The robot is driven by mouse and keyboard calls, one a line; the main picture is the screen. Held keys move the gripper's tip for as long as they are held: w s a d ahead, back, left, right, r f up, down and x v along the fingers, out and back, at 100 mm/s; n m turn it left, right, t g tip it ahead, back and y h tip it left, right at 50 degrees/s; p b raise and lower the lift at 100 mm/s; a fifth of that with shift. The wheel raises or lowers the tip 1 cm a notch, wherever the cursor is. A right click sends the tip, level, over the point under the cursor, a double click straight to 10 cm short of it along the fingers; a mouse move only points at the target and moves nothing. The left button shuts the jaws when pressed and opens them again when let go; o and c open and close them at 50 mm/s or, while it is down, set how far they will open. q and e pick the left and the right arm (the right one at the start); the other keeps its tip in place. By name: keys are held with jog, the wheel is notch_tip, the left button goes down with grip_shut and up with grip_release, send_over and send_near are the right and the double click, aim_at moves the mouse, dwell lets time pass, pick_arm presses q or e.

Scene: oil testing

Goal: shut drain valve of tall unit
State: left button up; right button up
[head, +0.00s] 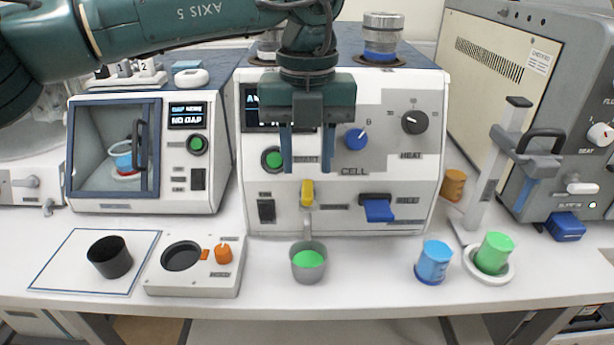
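The tall unit (350,185) is the white and grey machine in the middle, marked CELL and HEAT. A yellow valve handle (307,193) stands upright low on its front, above a thin pale spout (308,223). A grey cup (308,270) with green contents stands on the bench below the spout. My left gripper (308,158) points down in front of the unit, just above the yellow handle in the picture. Its blue fingers are apart with nothing between them. It hides part of the unit's display. Whether it touches the unit cannot be told. My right gripper is not in view.
A blue paddle (378,210) juts from the unit, right of the handle. A white stirrer plate (195,265) and black cup (110,257) are left. Blue (433,262) and green (494,253) cups and a post with a dark clamp (505,150) are right.

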aim_at(307, 188)
pick_arm(q)
jog(key=shift+f, duration=2.1)
jog(key=shift+c, duration=0.3)
grip_shut()
